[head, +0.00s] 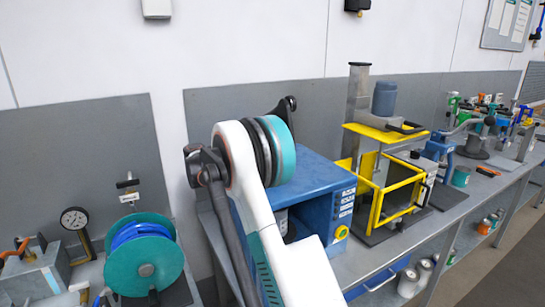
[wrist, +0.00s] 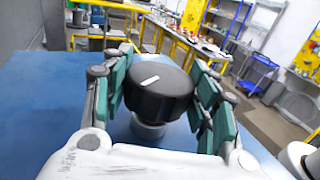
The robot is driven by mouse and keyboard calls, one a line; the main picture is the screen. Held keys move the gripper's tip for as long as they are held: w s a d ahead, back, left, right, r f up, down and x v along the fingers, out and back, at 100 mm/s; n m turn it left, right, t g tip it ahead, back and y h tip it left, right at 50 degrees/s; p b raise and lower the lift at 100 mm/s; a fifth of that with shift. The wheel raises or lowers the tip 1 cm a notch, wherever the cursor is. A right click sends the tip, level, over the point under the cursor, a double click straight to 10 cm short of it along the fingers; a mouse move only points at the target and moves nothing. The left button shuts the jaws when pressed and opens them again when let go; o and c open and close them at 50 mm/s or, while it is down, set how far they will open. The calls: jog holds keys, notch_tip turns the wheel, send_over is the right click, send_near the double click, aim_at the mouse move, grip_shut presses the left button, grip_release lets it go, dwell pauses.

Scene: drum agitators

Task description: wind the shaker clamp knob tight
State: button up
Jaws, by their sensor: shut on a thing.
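The clamp knob (wrist: 161,98) is a round black knob with a white mark on its top. In the wrist view it stands on a short pale stem above the blue top of the shaker (wrist: 40,105). My gripper (wrist: 164,75) is around the knob, with a green-padded finger on each side, and is shut on it. In the head view the blue shaker box (head: 313,172) stands on the bench behind my white and teal arm. The arm hides the knob and most of the gripper there.
A yellow-framed mixer (head: 405,180) stands close to the right of the shaker. A teal hose reel (head: 145,262) and a dial gauge (head: 74,218) are at the left. A grey panel (head: 240,105) rises behind the shaker. Paint cans (head: 408,282) sit on the shelf below.

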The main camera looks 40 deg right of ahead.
jog(key=o, duration=0.7)
jog(key=shift+d, duration=0.1)
jog(key=o, duration=0.4)
jog(key=shift+s+d, duration=0.1)
jog(key=shift+d, duration=0.1)
jog(key=shift+c, duration=0.2)
jog(key=shift+a, duration=0.15)
notch_tip(320, 180, up, 10)
